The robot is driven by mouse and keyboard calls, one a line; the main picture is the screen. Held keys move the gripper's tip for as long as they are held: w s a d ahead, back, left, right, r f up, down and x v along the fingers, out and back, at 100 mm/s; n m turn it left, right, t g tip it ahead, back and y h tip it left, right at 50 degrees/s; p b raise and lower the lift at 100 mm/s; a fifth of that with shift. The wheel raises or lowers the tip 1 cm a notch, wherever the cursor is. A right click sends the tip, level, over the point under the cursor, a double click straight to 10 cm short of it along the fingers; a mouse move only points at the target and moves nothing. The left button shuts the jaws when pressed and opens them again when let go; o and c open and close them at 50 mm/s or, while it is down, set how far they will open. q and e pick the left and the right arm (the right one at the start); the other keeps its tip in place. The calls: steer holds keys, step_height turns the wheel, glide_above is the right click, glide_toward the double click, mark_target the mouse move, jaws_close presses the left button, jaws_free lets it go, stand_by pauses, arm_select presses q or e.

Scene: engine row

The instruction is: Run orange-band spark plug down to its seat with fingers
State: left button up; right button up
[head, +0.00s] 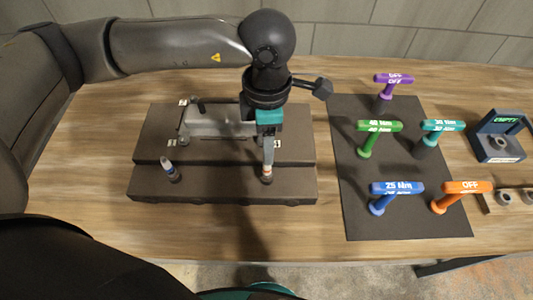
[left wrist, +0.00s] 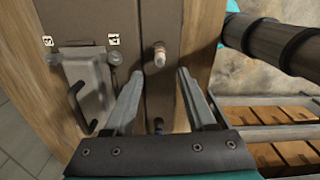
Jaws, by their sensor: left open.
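A pale spark plug (head: 267,174) stands upright in the front step of the dark engine block (head: 222,187), toward its right end. A faint orange-brown tint shows on it, but its band is too small to read clearly. My left gripper (head: 268,158) points down at this plug from just above. In the left wrist view the open fingers (left wrist: 160,75) straddle the line of the plug (left wrist: 160,56), which shows just beyond the tips, apart from them. A second plug with a bluish band (head: 169,168) leans in the block's left part. My right gripper is not in view.
A dark mat (head: 353,203) to the right holds several T-handle wrenches, among them a blue one (head: 397,188) and an orange one (head: 467,187). A dark device with a green display (head: 497,140) stands farther right. Bare table lies left of the block.

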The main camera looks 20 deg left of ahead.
mark_target(267, 169)
arm_select(q)
step_height(267, 169, down, 7)
steer(key=shift+r+p, duration=0.1)
steer(key=shift+p, duration=0.2)
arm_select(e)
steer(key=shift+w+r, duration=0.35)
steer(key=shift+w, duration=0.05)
arm_select(q)
steer(key=shift+c, duration=0.4)
jaws_close()
